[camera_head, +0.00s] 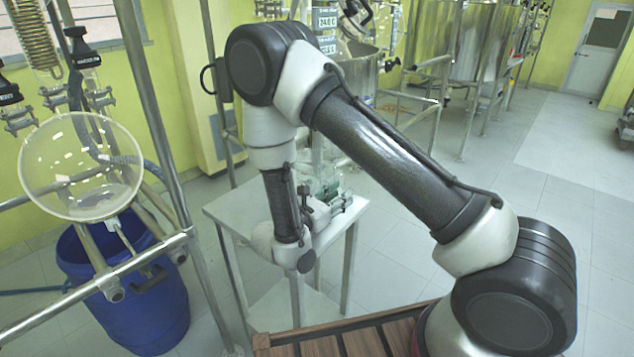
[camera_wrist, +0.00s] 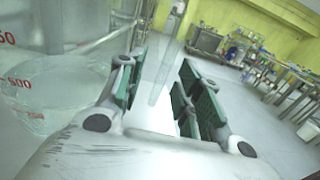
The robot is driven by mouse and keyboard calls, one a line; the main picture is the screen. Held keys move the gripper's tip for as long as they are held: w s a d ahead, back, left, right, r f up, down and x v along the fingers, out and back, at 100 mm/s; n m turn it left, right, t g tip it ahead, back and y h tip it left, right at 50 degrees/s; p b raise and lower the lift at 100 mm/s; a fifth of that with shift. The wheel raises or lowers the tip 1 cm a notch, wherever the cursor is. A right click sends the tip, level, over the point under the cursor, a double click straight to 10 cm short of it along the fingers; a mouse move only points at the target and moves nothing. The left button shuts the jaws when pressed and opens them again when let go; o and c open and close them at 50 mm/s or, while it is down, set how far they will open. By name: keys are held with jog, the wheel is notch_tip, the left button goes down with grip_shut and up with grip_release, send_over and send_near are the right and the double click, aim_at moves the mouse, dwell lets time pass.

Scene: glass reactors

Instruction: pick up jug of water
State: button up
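A clear jug with red volume marks (camera_wrist: 55,100) fills the left side of the wrist view, close beside my gripper (camera_wrist: 158,88). My arm hides much of that area, so I cannot tell whether the gripper touches the jug.
A blue barrel (camera_head: 130,300) and a clear round glass vessel (camera_head: 80,165) on a metal frame stand at the left. Steel vessels (camera_head: 465,40) stand at the back. A wooden slatted surface (camera_head: 345,338) is at the bottom.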

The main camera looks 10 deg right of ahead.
jog(key=shift+w+d, duration=0.3)
jog(key=shift+d, duration=0.1)
jog(key=shift+c, duration=0.2)
grip_shut()
